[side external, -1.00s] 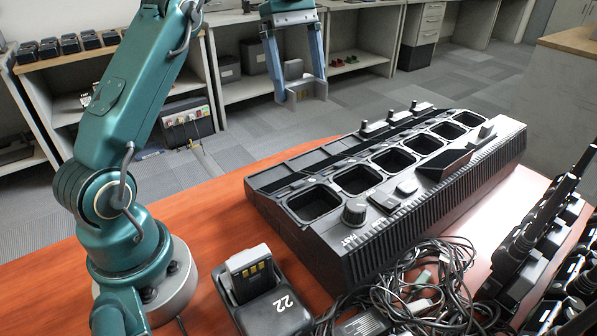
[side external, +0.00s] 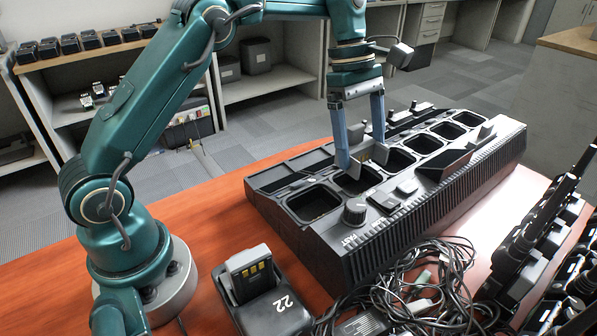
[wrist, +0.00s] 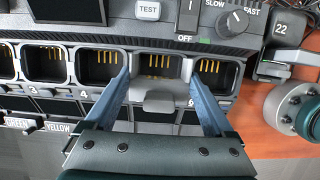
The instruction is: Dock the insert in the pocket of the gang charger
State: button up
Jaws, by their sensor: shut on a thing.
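My gripper (side external: 364,162) is shut on the grey insert (side external: 371,151), one finger at each side of it. It holds the insert low over the second pocket from the knob end of the black gang charger (side external: 425,205). In the wrist view the insert's light grey tab (wrist: 158,103) shows between the fingers of my gripper (wrist: 158,78), and gold contacts of the pocket (wrist: 158,62) show just beyond it. The fingers partly cover the neighbouring pockets. I cannot tell whether the insert's lower edge is inside the pocket or just above it.
The other charger pockets (side external: 313,203) look empty. A small charger marked 22 (side external: 278,305) holds a battery on the red table (side external: 205,230). Tangled cables (side external: 410,290) lie before the gang charger. Several radios (side external: 545,240) stand at the right.

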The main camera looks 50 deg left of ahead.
jog(key=shift+f, duration=1.35)
jog(key=shift+f, duration=0.55)
jog(key=o, duration=1.2)
